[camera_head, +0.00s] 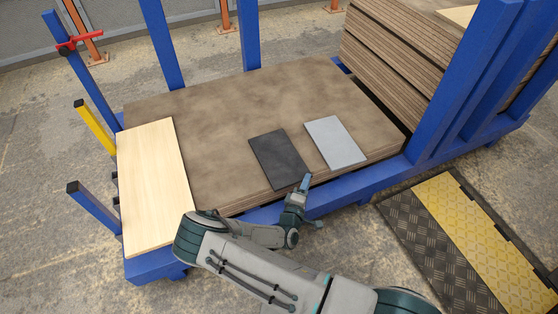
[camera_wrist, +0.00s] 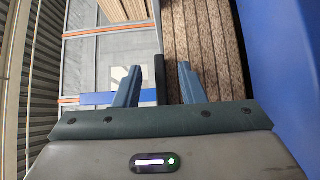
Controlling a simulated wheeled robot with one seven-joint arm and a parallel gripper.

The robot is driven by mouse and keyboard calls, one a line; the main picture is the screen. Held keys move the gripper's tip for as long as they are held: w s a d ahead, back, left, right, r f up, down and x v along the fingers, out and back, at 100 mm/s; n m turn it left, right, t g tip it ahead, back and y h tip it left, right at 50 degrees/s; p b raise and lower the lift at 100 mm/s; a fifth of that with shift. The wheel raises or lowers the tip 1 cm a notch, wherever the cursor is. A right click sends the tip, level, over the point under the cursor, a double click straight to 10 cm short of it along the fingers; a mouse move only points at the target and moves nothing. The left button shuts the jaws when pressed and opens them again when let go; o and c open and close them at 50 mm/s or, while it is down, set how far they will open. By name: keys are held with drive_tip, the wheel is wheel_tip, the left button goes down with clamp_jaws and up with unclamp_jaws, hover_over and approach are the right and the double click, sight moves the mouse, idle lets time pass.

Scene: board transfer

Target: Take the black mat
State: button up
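The black mat (camera_head: 279,158) lies flat on the large brown board stack (camera_head: 220,120), its near end at the stack's front edge. My gripper (camera_head: 306,182) is at the near right corner of the mat, by the front edge. In the wrist view, my gripper (camera_wrist: 160,78) is open, with one finger on each side of the mat's thin dark edge (camera_wrist: 160,80). A gap shows between the mat and each finger. Whether the fingertips reach past the mat's edge is unclear.
A light grey mat (camera_head: 334,142) lies right of the black one. A pale wooden board (camera_head: 152,185) is at the left. Blue posts (camera_head: 249,35) and a blue frame rail (camera_head: 345,189) surround the stack. A yellow-black ramp (camera_head: 470,240) is on the floor.

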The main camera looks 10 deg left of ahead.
drive_tip(key=shift+w+d, duration=0.15)
drive_tip(key=shift+w, duration=0.7)
clamp_jaws()
drive_tip(key=shift+r, duration=0.15)
